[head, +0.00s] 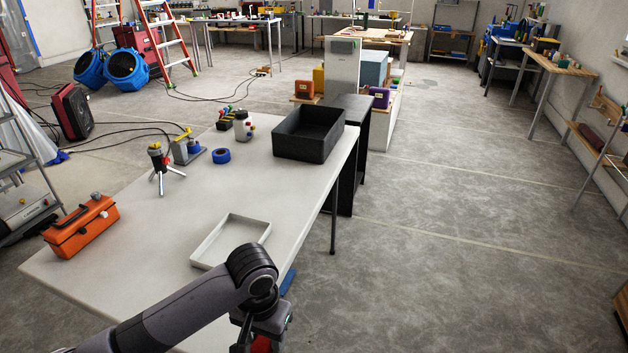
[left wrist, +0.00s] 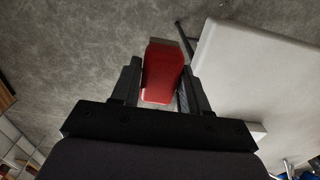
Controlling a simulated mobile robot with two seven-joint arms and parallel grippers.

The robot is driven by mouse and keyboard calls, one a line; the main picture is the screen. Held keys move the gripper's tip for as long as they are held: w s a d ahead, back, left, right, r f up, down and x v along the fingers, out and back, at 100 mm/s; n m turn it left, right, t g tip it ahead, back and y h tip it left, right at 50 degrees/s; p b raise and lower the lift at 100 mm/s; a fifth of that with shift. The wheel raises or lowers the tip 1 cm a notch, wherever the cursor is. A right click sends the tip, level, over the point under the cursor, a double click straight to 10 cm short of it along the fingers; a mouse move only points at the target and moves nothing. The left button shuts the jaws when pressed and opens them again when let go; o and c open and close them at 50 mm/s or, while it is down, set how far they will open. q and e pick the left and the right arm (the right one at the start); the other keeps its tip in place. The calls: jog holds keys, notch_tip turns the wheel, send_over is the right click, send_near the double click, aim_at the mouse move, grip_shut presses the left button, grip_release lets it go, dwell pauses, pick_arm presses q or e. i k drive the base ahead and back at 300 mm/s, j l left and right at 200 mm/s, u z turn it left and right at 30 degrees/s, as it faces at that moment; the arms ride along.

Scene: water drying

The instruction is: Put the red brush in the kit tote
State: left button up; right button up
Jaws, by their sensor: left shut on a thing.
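My left gripper (left wrist: 161,82) is shut on the red brush (left wrist: 163,72), whose red block shows between the two dark fingers in the left wrist view. In the head view my left gripper is at the bottom edge, beside the near right side of the table, and only a bit of the red brush (head: 262,344) shows under it. A black open box (head: 305,150), which looks like the kit tote, stands at the table's far right corner. Its inside looks empty from here. My right gripper is not in view.
The pale table (head: 150,235) holds a shallow white tray (head: 208,262), an orange toolbox (head: 82,226), a small tripod (head: 160,170), blue tape (head: 221,156) and a pale bottle (head: 243,126). A black cabinet (head: 352,125) adjoins the far end. The floor to the right is clear.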

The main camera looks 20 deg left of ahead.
aim_at(320, 131)
jog(key=i+l+u, duration=0.1)
jog(key=i+l, duration=0.25)
jog(key=l, duration=0.3)
jog(key=i+l+u, duration=0.25)
jog(key=i+l, duration=0.25)
jog(key=i+l+u, duration=0.1)
jog(key=i, duration=0.35)
jog(key=i+l+u, duration=0.1)
jog(key=i+l, duration=0.2)
jog(key=i, duration=0.15)
jog(key=i+l+u, duration=0.1)
jog(key=i, duration=0.4)
jog(key=i+l+u, duration=0.1)
jog(key=i, duration=0.35)
